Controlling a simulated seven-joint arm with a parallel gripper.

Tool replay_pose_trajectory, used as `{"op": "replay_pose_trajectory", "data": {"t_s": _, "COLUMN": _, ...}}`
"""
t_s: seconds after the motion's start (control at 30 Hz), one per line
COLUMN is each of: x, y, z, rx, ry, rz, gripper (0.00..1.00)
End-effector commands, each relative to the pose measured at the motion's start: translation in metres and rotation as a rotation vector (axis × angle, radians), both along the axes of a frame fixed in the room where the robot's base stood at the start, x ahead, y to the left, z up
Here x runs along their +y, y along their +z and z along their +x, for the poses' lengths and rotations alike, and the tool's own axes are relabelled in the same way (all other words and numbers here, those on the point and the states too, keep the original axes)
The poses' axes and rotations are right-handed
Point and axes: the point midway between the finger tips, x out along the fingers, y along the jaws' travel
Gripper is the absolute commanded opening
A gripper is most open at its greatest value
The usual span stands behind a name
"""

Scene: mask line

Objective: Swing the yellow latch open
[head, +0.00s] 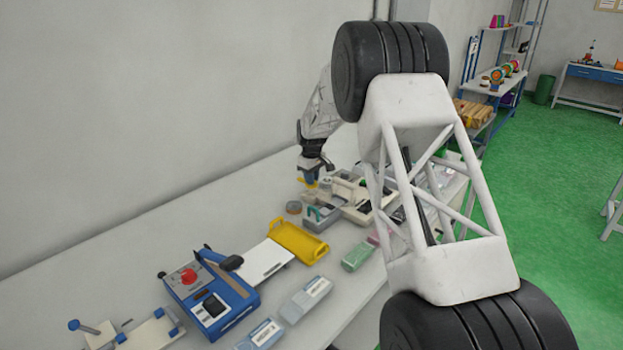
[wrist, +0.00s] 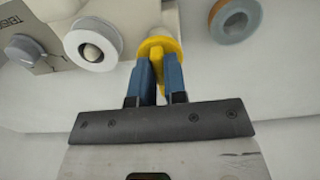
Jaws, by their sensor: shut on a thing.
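The yellow latch (wrist: 158,50) shows at the upper middle of the wrist view, with a round hub beside a cream-coloured machine (wrist: 42,20). My gripper (wrist: 158,72) has its two blue fingers shut on the latch's narrow lever, which runs down between them. The fingers hide part of the lever. In the head view my gripper (head: 309,180) is at the back of the bench, with a small bit of yellow at its tips. The latch's exact angle cannot be told there.
A white roller (wrist: 92,46) is left of the latch, and a grey-brown ring (wrist: 234,18) lies to the right. On the bench (head: 130,240) are a yellow tray (head: 298,240), a blue device (head: 212,295) and a green pack (head: 357,256). My arm hides part of the bench's right side.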

Motion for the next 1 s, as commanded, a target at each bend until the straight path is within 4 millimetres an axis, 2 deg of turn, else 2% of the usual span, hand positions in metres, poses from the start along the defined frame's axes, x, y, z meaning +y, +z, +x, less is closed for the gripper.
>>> {"op": "replay_pose_trajectory", "data": {"t_s": 0.1, "x": 0.0, "y": 0.001, "z": 0.0, "rx": -0.001, "ry": 0.0, "rz": 0.0, "gripper": 0.0}}
{"op": "replay_pose_trajectory", "data": {"t_s": 0.13, "x": 0.0, "y": 0.001, "z": 0.0, "rx": -0.001, "ry": 0.0, "rz": 0.0, "gripper": 0.17}}
{"op": "replay_pose_trajectory", "data": {"t_s": 0.27, "x": 0.0, "y": 0.001, "z": 0.0, "rx": -0.001, "ry": 0.0, "rz": 0.0, "gripper": 0.37}}
{"op": "replay_pose_trajectory", "data": {"t_s": 0.67, "x": 0.0, "y": 0.003, "z": 0.0, "rx": -0.001, "ry": -0.001, "rz": 0.0, "gripper": 0.38}}
{"op": "replay_pose_trajectory", "data": {"t_s": 0.87, "x": 0.0, "y": 0.018, "z": 0.0, "rx": -0.002, "ry": -0.001, "rz": 0.001, "gripper": 0.38}}
{"op": "replay_pose_trajectory", "data": {"t_s": 1.0, "x": 0.0, "y": 0.035, "z": 0.0, "rx": -0.001, "ry": -0.001, "rz": 0.0, "gripper": 0.38}}
